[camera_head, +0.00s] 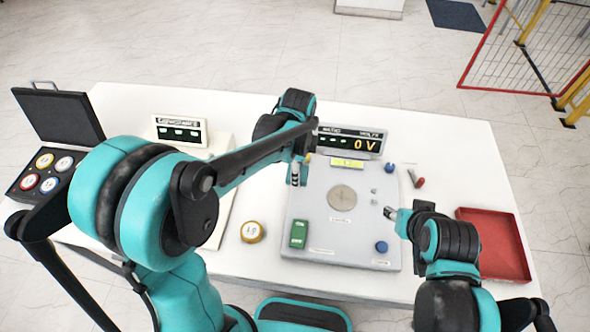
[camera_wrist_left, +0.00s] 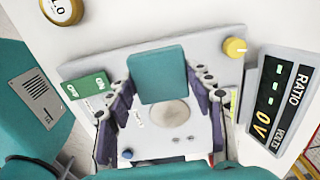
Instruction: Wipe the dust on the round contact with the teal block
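The teal block (camera_wrist_left: 160,74) sits between the fingers of my left gripper (camera_wrist_left: 163,88) in the left wrist view, with both fingers against its sides. In the head view my left gripper (camera_head: 297,172) is above the left part of the grey panel (camera_head: 312,212), left of the round contact. The round contact (camera_head: 341,197) looks beige-grey. It also shows in the left wrist view (camera_wrist_left: 168,114), partly hidden by the block, which appears apart from it. My right gripper (camera_head: 391,213) is at the panel's right side, too small to tell its opening.
A display (camera_head: 350,142) reading 0 V stands behind the panel. A green switch (camera_head: 299,234) and blue knob (camera_head: 381,247) sit on the panel. A yellow round piece (camera_head: 252,232) lies left of it. A red tray (camera_head: 495,245) is at right, and an open black case (camera_head: 58,117) at left.

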